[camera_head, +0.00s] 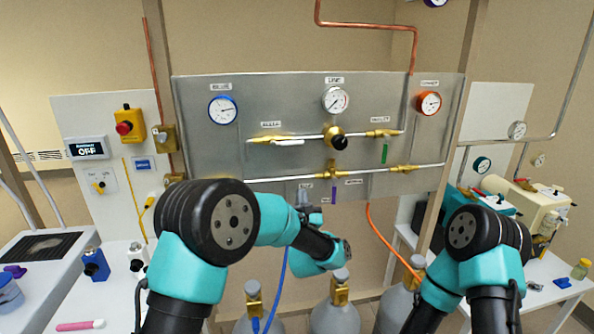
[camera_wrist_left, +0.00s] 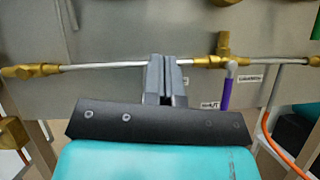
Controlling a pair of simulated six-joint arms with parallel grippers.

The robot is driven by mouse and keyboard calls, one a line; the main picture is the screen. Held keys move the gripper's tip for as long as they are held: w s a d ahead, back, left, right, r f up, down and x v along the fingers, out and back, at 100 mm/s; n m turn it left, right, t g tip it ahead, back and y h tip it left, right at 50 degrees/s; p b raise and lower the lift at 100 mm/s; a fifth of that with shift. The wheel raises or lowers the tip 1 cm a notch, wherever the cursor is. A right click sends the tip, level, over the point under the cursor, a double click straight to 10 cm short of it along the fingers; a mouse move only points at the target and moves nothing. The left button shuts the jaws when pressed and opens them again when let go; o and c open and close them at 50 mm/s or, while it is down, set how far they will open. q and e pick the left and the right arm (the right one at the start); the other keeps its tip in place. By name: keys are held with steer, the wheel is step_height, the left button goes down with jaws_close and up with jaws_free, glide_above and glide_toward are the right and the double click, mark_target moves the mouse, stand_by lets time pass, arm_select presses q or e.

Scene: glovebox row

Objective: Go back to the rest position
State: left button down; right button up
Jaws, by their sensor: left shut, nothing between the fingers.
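My left gripper (camera_head: 303,190) is in front of the lower part of the grey gas panel (camera_head: 290,100). Its fingers are shut with nothing between them. In the left wrist view the closed fingertips (camera_wrist_left: 165,62) stand in front of the lower horizontal pipe (camera_wrist_left: 115,65), left of a brass fitting and a purple-handled valve (camera_wrist_left: 226,92). I cannot tell whether they touch the pipe. My left arm covers part of the panel's lower edge in the head view. My right arm is bent at the right, and its gripper does not show.
Gas cylinders (camera_head: 335,316) with brass valves stand below the panel. A blue hose (camera_head: 277,290) and an orange hose (camera_head: 385,238) hang near my left forearm. A white bench (camera_head: 40,300) is at left; a bench with a pump (camera_head: 525,208) is at right.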

arm_select(q)
steer(key=w+a+f+m+g+h, duration=0.25)
steer(key=a+f+m, duration=0.2)
steer(key=m, duration=0.45)
steer(key=w+a+f+m+g+h, duration=0.1)
steer(key=a+f+m+g+h, duration=0.25)
steer(key=f+m, duration=0.35)
steer(key=s+a+f+m+g, duration=0.2)
steer(key=a+f+m, duration=0.1)
steer(key=m, duration=0.2)
steer(key=s+a+f+m+g, duration=0.2)
steer(key=a+f+m+g, duration=0.1)
steer(key=m, duration=0.3)
steer(key=s+a+f+m+g, duration=0.3)
steer(key=f+m, duration=0.2)
steer(key=shift+a, duration=0.35)
steer(key=s+a+f+g, duration=0.2)
steer(key=s+f+g, duration=0.1)
steer(key=s+f, duration=0.4)
steer(key=s+a+f+g, duration=0.3)
steer(key=s+f, duration=0.5)
steer(key=s, duration=0.6)
steer(key=s+a+f+g, duration=0.2)
steer(key=s+f, duration=0.5)
steer(key=s, duration=0.4)
steer(key=shift+a+f+m+g, duration=0.2)
steer(key=shift+m+g, duration=0.1)
steer(key=shift+g, duration=0.5)
